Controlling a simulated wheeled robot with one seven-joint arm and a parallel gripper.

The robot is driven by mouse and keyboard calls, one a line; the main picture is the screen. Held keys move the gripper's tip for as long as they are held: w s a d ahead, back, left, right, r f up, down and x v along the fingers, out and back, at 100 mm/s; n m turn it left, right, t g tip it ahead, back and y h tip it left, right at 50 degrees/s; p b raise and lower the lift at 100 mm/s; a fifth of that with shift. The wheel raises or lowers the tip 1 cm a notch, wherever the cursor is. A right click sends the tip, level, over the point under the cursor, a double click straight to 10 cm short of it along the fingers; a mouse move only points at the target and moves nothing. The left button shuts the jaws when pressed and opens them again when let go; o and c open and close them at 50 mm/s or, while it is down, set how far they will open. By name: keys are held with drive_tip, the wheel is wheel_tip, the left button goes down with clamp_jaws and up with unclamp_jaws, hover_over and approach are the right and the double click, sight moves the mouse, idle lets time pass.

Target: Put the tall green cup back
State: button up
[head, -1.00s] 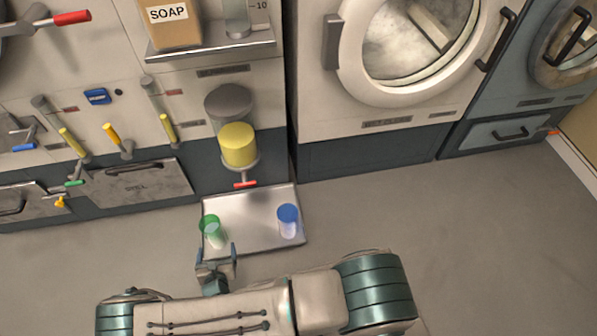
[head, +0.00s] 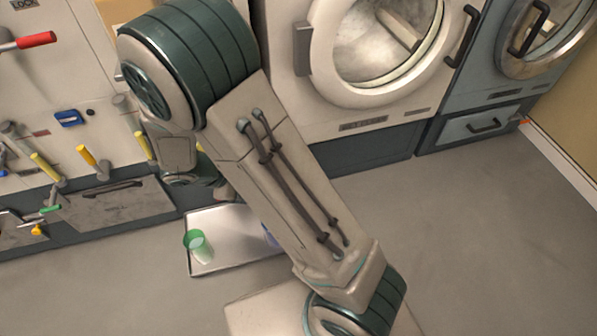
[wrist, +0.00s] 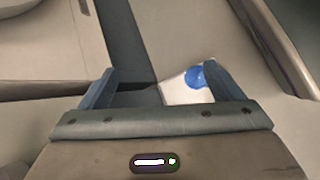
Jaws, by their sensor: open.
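The tall green cup (head: 197,243) is clear with a green rim and stands on the left part of the metal tray (head: 232,262) on the floor. The blue cup is mostly hidden behind my arm in the head view; its blue top (wrist: 196,77) shows in the wrist view, beyond my right finger. My gripper (wrist: 158,88) is open and empty, its two fingers spread in the wrist view. It is raised away from the green cup. In the head view my arm hides most of the gripper.
A panel of yellow-handled levers (head: 87,156) and a red handle (head: 37,40) line the wall at left. A washer door (head: 375,45) and a teal drawer (head: 485,126) are at right. The floor (head: 460,240) at right is clear.

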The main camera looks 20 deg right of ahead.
drive_tip(key=s+d+r+m+y, duration=0.3)
drive_tip(key=s+r+m+y, duration=0.1)
drive_tip(key=s+r+m, duration=0.1)
drive_tip(key=s+d+r+m+y, duration=0.4)
drive_tip(key=s+r+m, duration=0.2)
drive_tip(key=r, duration=0.3)
drive_tip(key=shift+s+r+m, duration=0.3)
drive_tip(key=shift+s, duration=0.5)
drive_tip(key=shift+r, duration=0.1)
wheel_tip(320, 180, up, 36)
drive_tip(key=t+p, duration=0.1)
drive_tip(key=p, duration=3.2)
drive_tip(key=shift+d+t, duration=0.15)
drive_tip(key=shift+t, duration=0.15)
